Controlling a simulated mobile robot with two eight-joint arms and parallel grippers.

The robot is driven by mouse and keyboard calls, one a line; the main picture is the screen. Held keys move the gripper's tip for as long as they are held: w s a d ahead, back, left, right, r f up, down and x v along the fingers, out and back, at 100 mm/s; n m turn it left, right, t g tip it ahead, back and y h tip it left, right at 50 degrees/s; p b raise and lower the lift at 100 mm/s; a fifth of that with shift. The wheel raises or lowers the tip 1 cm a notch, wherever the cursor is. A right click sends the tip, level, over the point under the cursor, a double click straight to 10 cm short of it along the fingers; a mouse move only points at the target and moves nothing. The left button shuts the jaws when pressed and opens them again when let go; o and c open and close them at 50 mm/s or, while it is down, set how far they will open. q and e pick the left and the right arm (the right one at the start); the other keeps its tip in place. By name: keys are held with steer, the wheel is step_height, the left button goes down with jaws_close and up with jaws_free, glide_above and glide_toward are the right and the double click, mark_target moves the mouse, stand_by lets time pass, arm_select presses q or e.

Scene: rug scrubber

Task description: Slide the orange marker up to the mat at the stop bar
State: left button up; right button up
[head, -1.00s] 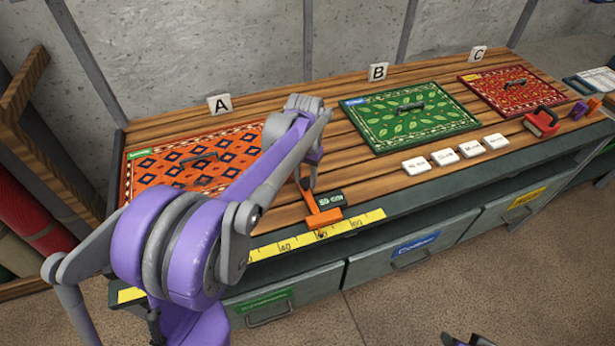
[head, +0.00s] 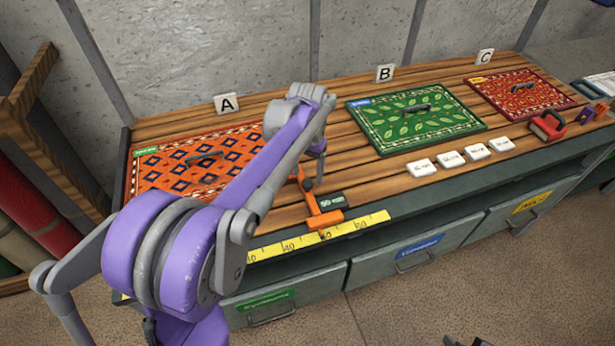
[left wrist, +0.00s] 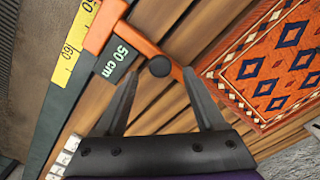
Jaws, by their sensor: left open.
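The orange marker (head: 325,218) lies at the bench's front edge. Its head is over the yellow ruler (head: 375,219), and a dark "50 cm" tag is on it. Its orange arm with a black knob points back toward mat A. In the left wrist view the marker (left wrist: 140,45) lies ahead of my left gripper (left wrist: 160,78). The gripper is open and empty; its two fingers appear on either side of the knob, but contact cannot be told. The orange patterned mat (head: 180,172) lies left of the marker, partly hidden by my arm. I cannot pick out a stop bar.
Several white plates (head: 450,159) lie along the front. A red handled tool (head: 545,128) is at right. Bare planks lie between the orange and green mats.

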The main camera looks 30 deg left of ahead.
arm_select(q)
step_height(320, 180, up, 8)
steer(key=shift+f, duration=0.1)
stand_by(0.5)
steer(key=s+d+f+t, duration=0.1)
steer(key=s+d+f, duration=0.2)
steer(key=s, duration=0.3)
steer(key=s+d+f+t, duration=0.2)
steer(key=s+d+f, duration=0.2)
steer(key=s, duration=0.3)
steer(key=s+d+f+m+t, duration=0.1)
steer(key=s+d+f+t, duration=0.1)
steer(key=s+d+f, duration=0.2)
steer(key=s, duration=0.3)
steer(key=shift+s+d, duration=0.15)
steer(key=shift+s, duration=0.05)
stand_by(1.2)
